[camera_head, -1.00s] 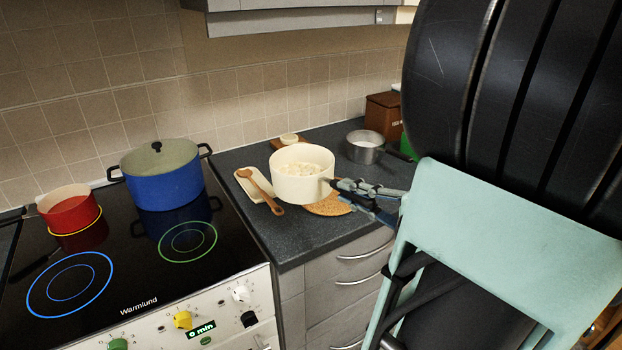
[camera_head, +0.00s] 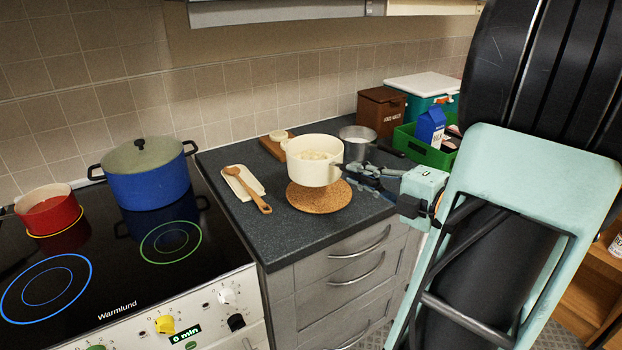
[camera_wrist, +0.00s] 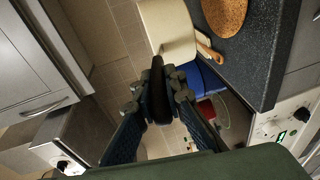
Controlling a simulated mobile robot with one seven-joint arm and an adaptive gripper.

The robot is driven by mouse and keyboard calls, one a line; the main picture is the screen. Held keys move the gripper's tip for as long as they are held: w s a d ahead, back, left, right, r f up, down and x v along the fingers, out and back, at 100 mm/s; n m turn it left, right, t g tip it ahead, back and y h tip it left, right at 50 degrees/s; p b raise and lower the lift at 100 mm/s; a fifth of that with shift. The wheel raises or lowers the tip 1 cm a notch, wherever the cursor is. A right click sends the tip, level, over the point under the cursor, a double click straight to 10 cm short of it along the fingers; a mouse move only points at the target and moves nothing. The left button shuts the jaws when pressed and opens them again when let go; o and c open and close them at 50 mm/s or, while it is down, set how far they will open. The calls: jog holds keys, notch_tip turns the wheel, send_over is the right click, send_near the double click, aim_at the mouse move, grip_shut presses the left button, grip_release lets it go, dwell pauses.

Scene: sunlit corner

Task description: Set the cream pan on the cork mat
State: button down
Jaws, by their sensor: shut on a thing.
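The cream pan (camera_head: 313,174) is upright with pale contents inside. In the head view it appears over the back part of the round cork mat (camera_head: 318,203) and looks raised above it. My gripper (camera_head: 352,172) is at the pan's right side, shut on its handle. In the wrist view a dark handle (camera_wrist: 157,92) lies between the fingers, with the cream pan wall (camera_wrist: 166,28) beyond. The cork mat (camera_wrist: 225,12) shows bare at the top there, apart from the pan in the picture. The pan hides the mat's back edge in the head view.
A wooden spoon (camera_head: 250,190) on a pale rest lies left of the mat. A small white dish on a board (camera_head: 278,138) and a metal pan (camera_head: 357,147) stand behind. A green crate (camera_head: 424,150) is at right; the hob with a blue pot (camera_head: 147,178) is left.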

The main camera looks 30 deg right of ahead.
jog(key=w+d+f+b, duration=0.2)
jog(key=w+d+f, duration=0.1)
jog(key=f, duration=0.6)
jog(key=shift+w+d, duration=0.3)
jog(key=shift+w, duration=0.05)
jog(key=c, duration=2.4)
grip_release()
jog(key=o, duration=0.4)
jog(key=shift+s, duration=0.1)
jog(key=v, duration=1.1)
jog(key=shift+s+d+r+p, duration=0.1)
jog(key=shift+s+p, duration=0.3)
